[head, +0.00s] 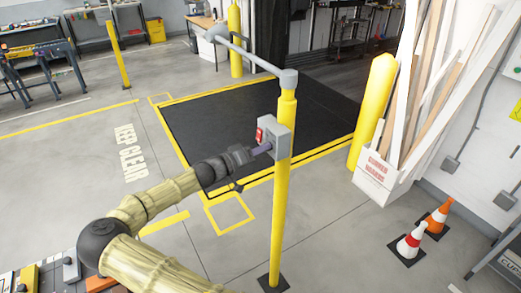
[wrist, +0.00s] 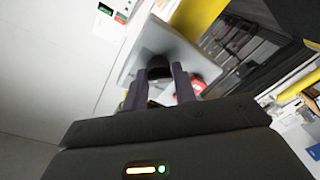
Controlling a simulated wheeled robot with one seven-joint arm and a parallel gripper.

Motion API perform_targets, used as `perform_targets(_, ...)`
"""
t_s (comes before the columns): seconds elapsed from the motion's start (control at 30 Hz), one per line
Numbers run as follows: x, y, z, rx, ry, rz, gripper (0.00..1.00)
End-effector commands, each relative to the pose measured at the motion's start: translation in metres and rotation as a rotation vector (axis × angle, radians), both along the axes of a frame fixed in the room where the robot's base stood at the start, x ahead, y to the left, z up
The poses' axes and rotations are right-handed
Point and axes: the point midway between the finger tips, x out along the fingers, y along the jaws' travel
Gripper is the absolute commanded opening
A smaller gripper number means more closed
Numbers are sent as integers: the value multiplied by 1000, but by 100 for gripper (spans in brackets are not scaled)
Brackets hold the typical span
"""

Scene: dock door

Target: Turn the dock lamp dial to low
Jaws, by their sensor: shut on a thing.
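A grey control box (head: 282,138) is fixed to a yellow post (head: 281,215) in the head view, with a red part (head: 260,135) on its left side. My gripper (head: 262,149) reaches the box from the left, and its fingertips are at the box's face. In the wrist view the box's grey plate (wrist: 184,48) is tilted, and a dark round dial (wrist: 158,67) stands between my two fingers. My gripper (wrist: 160,76) is shut on the dial. The fingers partly cover the dial, and its setting marks cannot be read. The red part (wrist: 198,84) shows just right of the fingers.
A grey rail (head: 252,56) runs from the post top to the back left. A black floor mat (head: 240,115) lies behind the post. The floor at left is open.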

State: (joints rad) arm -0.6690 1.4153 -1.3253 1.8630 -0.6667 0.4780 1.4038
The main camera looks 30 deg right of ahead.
Motion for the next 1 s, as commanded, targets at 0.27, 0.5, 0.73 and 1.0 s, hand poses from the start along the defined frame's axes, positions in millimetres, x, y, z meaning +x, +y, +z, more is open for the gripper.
perform_targets(0.27, 0, 0, 0, 4, 41, 0, 5)
perform_targets(0.5, 0, 0, 0, 11, 158, 0, 5)
perform_targets(0.73, 1, 0, 1, 21, 343, 1, 5)
perform_targets(1.0, 1, 0, 2, 36, 600, 0, 5)
